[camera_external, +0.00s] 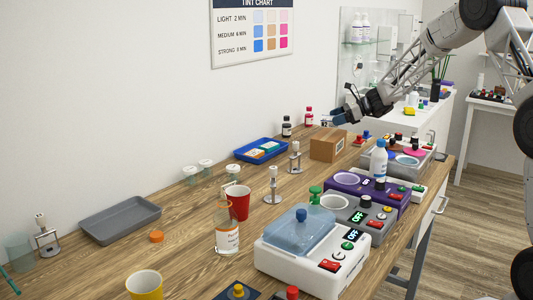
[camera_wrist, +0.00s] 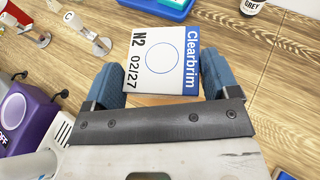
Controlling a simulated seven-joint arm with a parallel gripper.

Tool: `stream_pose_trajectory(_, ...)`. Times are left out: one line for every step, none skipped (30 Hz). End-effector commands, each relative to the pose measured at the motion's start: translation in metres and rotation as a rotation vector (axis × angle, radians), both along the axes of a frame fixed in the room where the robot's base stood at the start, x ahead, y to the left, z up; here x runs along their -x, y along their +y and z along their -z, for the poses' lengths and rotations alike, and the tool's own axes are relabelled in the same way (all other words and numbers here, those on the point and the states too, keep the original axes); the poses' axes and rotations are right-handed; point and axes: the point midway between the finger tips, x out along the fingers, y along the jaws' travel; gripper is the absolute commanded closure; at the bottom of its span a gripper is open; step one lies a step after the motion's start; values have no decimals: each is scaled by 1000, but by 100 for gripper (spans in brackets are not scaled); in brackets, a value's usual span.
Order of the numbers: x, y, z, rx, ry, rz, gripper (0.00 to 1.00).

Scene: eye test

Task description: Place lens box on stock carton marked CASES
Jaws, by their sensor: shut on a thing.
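The lens box (camera_wrist: 162,62) is white with a blue band reading Clearbrim and the marks N2 and 02/27. It sits between the two blue fingers of my gripper (camera_wrist: 161,75) in the wrist view, and the gripper is shut on it. In the external view my gripper (camera_external: 338,117) is in the air above and slightly right of a brown stock carton (camera_external: 326,147) on the wooden table. The lens box is too small to make out clearly there. I cannot read any marking on the carton.
A blue tray (camera_external: 261,150) lies left of the carton. A metal stand (camera_external: 295,158) and dark bottle (camera_external: 287,127) are close by. Devices, including a purple one (camera_external: 367,190), line the table's right side.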

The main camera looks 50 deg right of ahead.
Motion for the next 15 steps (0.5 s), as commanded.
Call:
stream_pose_trajectory(0,0,0,0,0,0,42)
stream_pose_trajectory(0,0,0,0,0,0,42)
stream_pose_trajectory(0,0,1,0,0,0,42)
stream_pose_trajectory(0,0,2,0,0,0,42)
stream_pose_trajectory(0,0,3,-1,1,0,42)
stream_pose_trajectory(0,0,6,-1,2,-1,42)
stream_pose_trajectory(0,0,9,-1,2,0,42)
stream_pose_trajectory(0,0,12,-1,2,0,42)
stream_pose_trajectory(0,0,16,-1,2,0,42)
stream_pose_trajectory(0,0,19,-1,2,0,42)
stream_pose_trajectory(0,0,23,-1,2,0,42)
stream_pose_trajectory(0,0,27,-1,2,0,42)
stream_pose_trajectory(0,0,29,-2,1,1,42)
stream_pose_trajectory(0,0,32,-2,2,1,42)
stream_pose_trajectory(0,0,34,-2,1,1,42)
